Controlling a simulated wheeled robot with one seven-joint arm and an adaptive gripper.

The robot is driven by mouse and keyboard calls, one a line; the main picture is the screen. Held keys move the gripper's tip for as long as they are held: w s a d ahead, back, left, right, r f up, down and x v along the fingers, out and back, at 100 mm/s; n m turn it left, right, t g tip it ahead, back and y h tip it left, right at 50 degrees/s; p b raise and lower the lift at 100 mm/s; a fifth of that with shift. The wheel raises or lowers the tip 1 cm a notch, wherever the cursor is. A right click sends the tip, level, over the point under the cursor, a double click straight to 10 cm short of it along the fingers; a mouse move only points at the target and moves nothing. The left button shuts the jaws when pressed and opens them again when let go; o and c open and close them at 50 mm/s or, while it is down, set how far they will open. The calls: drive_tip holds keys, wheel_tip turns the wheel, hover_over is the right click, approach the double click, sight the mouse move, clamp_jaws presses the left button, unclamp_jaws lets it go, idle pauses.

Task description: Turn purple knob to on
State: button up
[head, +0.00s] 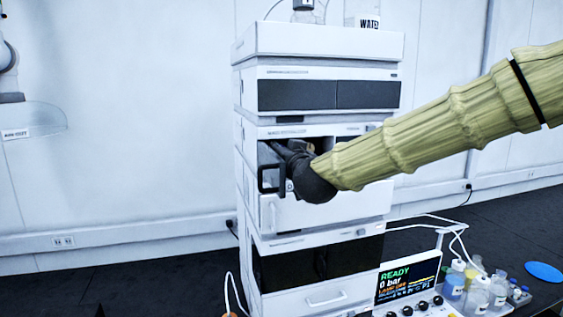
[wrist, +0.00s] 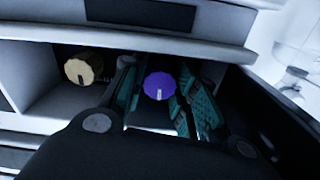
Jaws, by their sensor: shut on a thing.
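The purple knob (wrist: 160,84) is round, with a white mark on its lower face pointing down in the wrist view. It sits in a recess of the white instrument stack. My gripper (wrist: 157,92) has one teal-padded finger on each side of the knob and is shut on it. In the head view my gripper (head: 290,162) reaches into an opening in the middle module (head: 292,212). The purple knob is hidden there behind my gripper and arm.
A yellow knob (wrist: 83,69) with a dark mark sits left of the purple knob, beyond a gap. Recess walls and an upper ledge (wrist: 190,40) are close around my gripper. A lit display (head: 408,278) reading READY and several bottles stand lower right.

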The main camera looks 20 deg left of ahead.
drive_tip(key=shift+m+b, duration=0.4)
drive_tip(key=shift+m, duration=0.2)
drive_tip(key=o, duration=0.7)
drive_tip(key=shift+d, duration=0.1)
drive_tip(key=shift+o, duration=0.2)
drive_tip(key=shift+s, duration=0.1)
drive_tip(key=v, duration=1.1)
drive_tip(key=shift+s+d, duration=0.2)
drive_tip(key=shift+d, duration=0.15)
drive_tip(key=shift+f, duration=0.1)
